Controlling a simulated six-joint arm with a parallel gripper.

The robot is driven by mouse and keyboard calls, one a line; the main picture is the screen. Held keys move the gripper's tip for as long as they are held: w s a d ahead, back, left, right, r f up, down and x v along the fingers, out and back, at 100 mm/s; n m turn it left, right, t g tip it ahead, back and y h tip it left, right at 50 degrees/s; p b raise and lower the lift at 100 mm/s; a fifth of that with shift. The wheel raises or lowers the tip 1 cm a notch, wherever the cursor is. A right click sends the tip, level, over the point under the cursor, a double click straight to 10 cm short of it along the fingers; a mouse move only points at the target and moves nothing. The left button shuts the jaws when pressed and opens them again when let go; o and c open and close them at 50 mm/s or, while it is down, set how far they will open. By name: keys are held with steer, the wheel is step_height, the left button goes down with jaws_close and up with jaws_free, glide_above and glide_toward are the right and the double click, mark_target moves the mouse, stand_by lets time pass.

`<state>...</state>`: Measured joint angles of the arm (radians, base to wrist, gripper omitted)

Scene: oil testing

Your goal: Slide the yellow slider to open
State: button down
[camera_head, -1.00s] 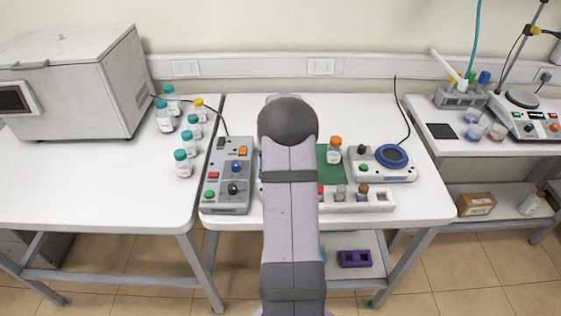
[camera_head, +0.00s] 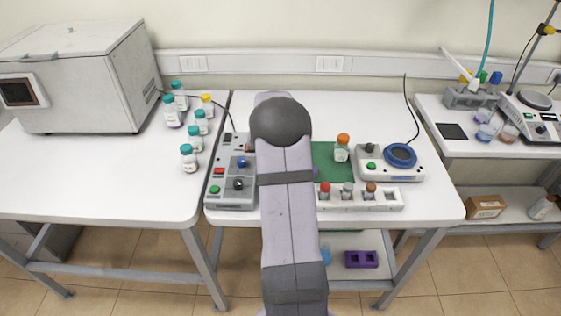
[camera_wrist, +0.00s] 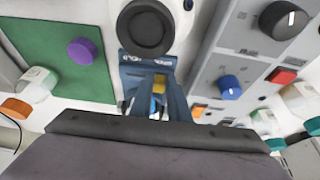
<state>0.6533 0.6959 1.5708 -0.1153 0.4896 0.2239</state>
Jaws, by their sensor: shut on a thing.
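The yellow slider (camera_wrist: 159,84) shows as a small block in the middle of the wrist view, within a blue device (camera_wrist: 148,57) that has a pale label strip. My gripper (camera_wrist: 159,99) is at the slider, shut on it; its fingertips are hard to tell from the blue parts around them. A dark bar of my own arm crosses the lower wrist view and hides what lies below. In the head view my arm covers the slider, the blue device and my gripper.
A grey control panel (camera_head: 222,172) with buttons and knobs stands left of my arm. To its right are a green mat (camera_head: 330,153), an orange-capped bottle (camera_head: 342,147), a white vial rack (camera_head: 345,205) and a blue-ringed device (camera_head: 400,155). Several capped bottles stand on the left bench.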

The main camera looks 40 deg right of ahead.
steer(key=shift+w+a, duration=0.15)
steer(key=c, duration=1.7)
jaws_free()
steer(key=shift+w+a, duration=0.1)
steer(key=shift+r, duration=0.1)
steer(key=shift+b+v, duration=1.2)
steer(key=shift+v, duration=2.45)
